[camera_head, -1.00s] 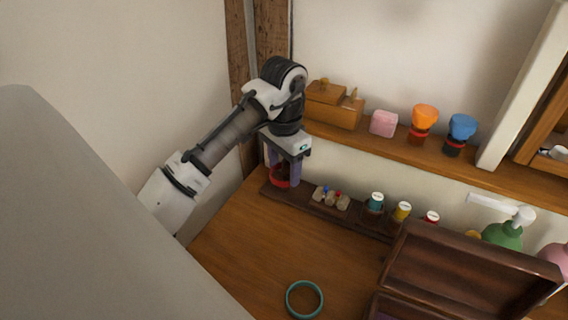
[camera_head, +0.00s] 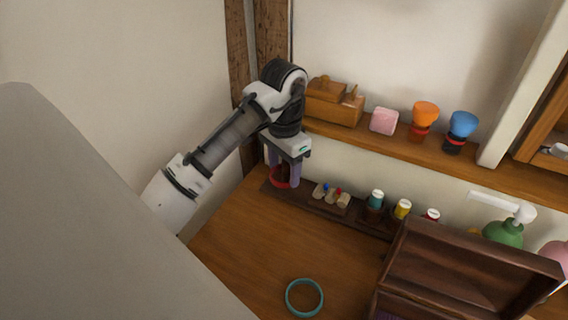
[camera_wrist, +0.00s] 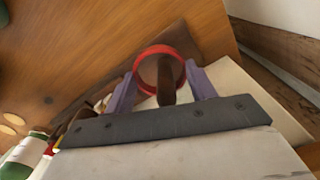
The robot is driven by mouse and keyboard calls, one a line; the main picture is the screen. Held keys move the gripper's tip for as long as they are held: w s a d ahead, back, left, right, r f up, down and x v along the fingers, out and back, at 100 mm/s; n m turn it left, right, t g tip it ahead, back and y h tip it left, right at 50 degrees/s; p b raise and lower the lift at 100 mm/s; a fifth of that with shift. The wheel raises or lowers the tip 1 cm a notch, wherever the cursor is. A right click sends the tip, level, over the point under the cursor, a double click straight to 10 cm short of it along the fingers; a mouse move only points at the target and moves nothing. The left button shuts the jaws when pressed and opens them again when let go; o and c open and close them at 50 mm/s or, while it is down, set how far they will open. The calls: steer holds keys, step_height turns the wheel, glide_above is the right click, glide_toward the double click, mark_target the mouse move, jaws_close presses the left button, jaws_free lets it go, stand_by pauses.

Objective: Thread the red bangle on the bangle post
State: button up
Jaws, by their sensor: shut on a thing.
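The red bangle (camera_head: 279,183) is between the purple fingers of my gripper (camera_head: 284,175), low over the left end of a dark wooden tray. In the wrist view my gripper (camera_wrist: 161,90) is shut on the red bangle (camera_wrist: 143,57), with a finger on either side. The dark brown bangle post (camera_wrist: 166,78) shows inside the bangle's ring in that view, so the bangle appears to be around it. I cannot tell how far down the post the bangle sits. In the head view the post is hidden by my gripper.
A teal bangle (camera_head: 304,298) lies on the wooden desktop (camera_head: 250,240). An open dark box (camera_head: 470,270) stands at the right. Small items and bottles (camera_head: 375,199) line the tray right of my gripper. A shelf (camera_head: 390,145) runs above, close to my wrist.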

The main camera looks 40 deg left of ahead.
steer(key=shift+f+b, duration=0.4)
steer(key=shift+f, duration=0.75)
steer(key=o, duration=1.1)
steer(key=shift+c, duration=0.2)
step_height(320, 180, up, 14)
steer(key=p, duration=0.1)
steer(key=shift+p, duration=0.35)
steer(key=shift+f, duration=0.15)
step_height(320, 180, down, 14)
steer(key=shift+r+b, duration=0.15)
steer(key=shift+b, duration=0.7)
steer(key=shift+r, duration=0.25)
